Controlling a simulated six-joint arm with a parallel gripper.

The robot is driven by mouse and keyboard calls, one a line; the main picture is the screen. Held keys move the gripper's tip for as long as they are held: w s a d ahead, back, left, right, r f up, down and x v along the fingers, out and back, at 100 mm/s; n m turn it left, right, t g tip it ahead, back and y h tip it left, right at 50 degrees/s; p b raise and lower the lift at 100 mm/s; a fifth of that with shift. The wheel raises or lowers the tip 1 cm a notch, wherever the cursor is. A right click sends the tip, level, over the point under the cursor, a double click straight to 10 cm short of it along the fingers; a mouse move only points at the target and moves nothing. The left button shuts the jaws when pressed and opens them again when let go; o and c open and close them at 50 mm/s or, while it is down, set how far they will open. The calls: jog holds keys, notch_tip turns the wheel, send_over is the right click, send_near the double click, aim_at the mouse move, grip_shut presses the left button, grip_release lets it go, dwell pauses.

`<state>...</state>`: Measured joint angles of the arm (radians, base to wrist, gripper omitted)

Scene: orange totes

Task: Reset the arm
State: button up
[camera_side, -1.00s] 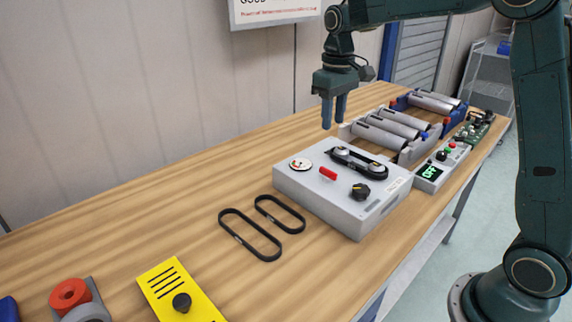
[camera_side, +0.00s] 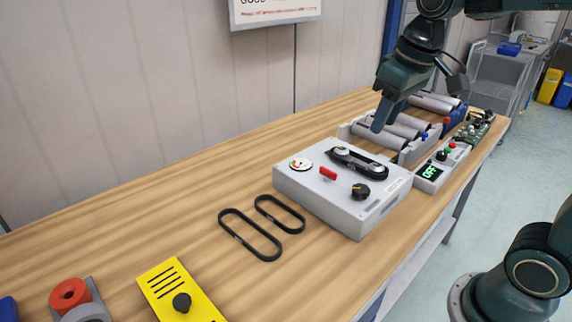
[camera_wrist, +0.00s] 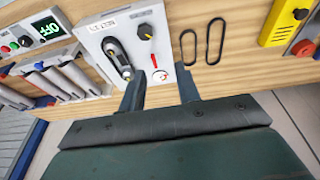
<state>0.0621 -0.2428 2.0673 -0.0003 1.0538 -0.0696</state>
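My gripper (camera_side: 384,112) is in the air above the workbench, tilted, near the cylinder rack in the side view. In the wrist view my gripper (camera_wrist: 160,93) shows its two fingers apart with nothing between them, so it is open and empty. The wrist view looks across the bench toward a grey control box (camera_wrist: 95,32). That box (camera_side: 310,202) sits on the bench in the side view, with a gauge, a red lever, a black knob and a belt over two pulleys on its top.
Two loose black belts (camera_side: 248,234) lie on the wooden bench (camera_side: 130,215). A yellow panel (camera_side: 172,280) and a red ring (camera_side: 70,294) are at the front. A rack of grey cylinders (camera_side: 380,137) and a unit reading OFF (camera_side: 430,172) stand behind the box.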

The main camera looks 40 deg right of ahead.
jog(key=s+a+f+t, duration=0.2)
jog(key=s+f, duration=0.1)
jog(key=s, duration=0.9)
jog(key=shift+s+f+t, duration=0.2)
jog(key=shift+f+t, duration=0.05)
jog(key=shift+t, duration=0.05)
jog(key=shift+o, duration=0.5)
